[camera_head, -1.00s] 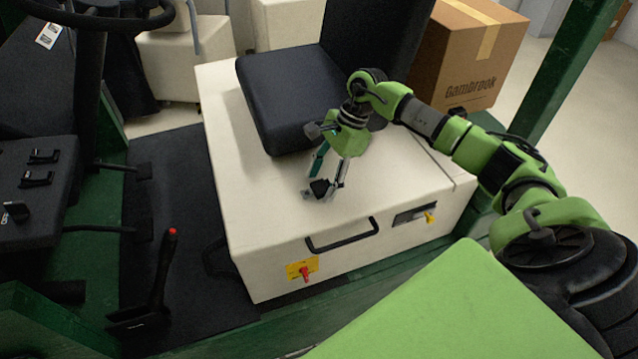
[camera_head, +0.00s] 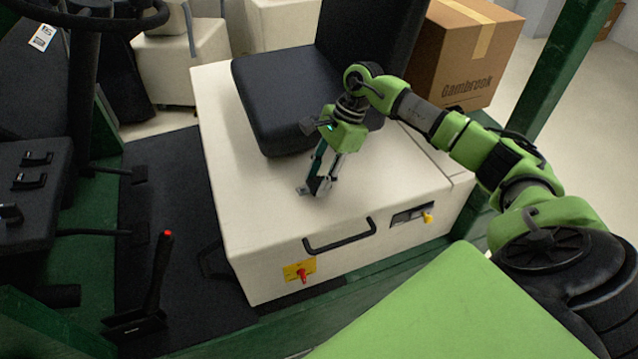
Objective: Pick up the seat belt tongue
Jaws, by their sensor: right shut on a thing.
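The seat belt tongue (camera_head: 304,190) is a small metal piece with a dark body, low over the cream seat box in front of the black seat. My right gripper (camera_head: 320,184) points down at it and is shut on it. The fingers hide part of the tongue. I cannot tell whether the tongue still touches the box top. My left gripper is not in view.
The cream seat box (camera_head: 240,205) has a black handle (camera_head: 340,236) and a red switch (camera_head: 303,276) on its front. The black seat (camera_head: 275,95) stands behind the gripper. A cardboard box (camera_head: 465,55) is at the back right. A steering wheel (camera_head: 100,22) and a lever (camera_head: 160,270) are at left.

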